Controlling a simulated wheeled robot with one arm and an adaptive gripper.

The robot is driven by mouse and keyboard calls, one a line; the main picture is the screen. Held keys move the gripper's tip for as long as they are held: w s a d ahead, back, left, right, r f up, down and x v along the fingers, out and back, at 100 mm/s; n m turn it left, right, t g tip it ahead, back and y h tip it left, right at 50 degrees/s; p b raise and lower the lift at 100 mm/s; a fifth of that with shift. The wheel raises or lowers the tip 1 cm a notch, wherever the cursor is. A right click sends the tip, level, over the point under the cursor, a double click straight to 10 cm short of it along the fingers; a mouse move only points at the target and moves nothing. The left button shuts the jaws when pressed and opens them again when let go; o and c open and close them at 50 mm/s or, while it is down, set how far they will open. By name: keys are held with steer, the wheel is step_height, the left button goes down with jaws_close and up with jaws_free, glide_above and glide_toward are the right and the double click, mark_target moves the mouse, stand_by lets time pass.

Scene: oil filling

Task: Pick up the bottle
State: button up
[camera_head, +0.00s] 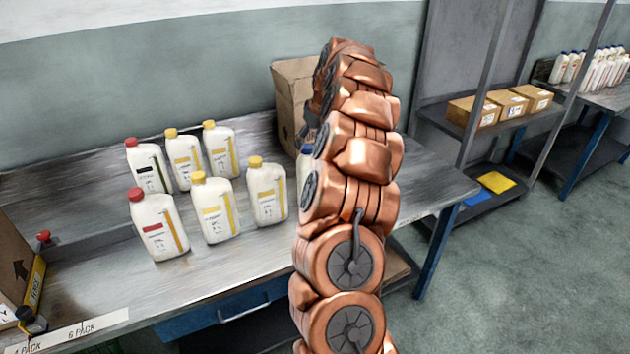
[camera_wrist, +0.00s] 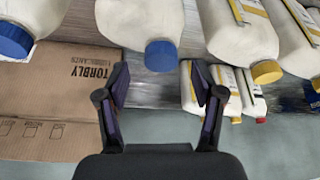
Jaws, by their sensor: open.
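In the wrist view my gripper (camera_wrist: 162,88) is open and empty, with its two dark fingers spread apart. Another blue-capped bottle (camera_wrist: 35,18) is at the upper left. In the head view my arm hides most of a blue-capped bottle (camera_head: 303,168) on the workbench (camera_head: 110,290). My gripper is mostly hidden behind my arm there. Which bottle is meant, I cannot tell.
Several white bottles with yellow or red caps stand left of my arm, including a yellow-capped one (camera_head: 267,190) close by. A cardboard box (camera_head: 290,95) stands behind; it also shows in the wrist view (camera_wrist: 60,100). The bench's front left is mostly clear.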

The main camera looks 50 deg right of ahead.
mark_target(304, 167)
steer(key=x, duration=0.2)
steer(key=shift+w+a+f+p, duration=0.1)
steer(key=shift+f+p, duration=0.15)
steer(key=shift+p, duration=0.05)
jaws_close()
stand_by(0.3)
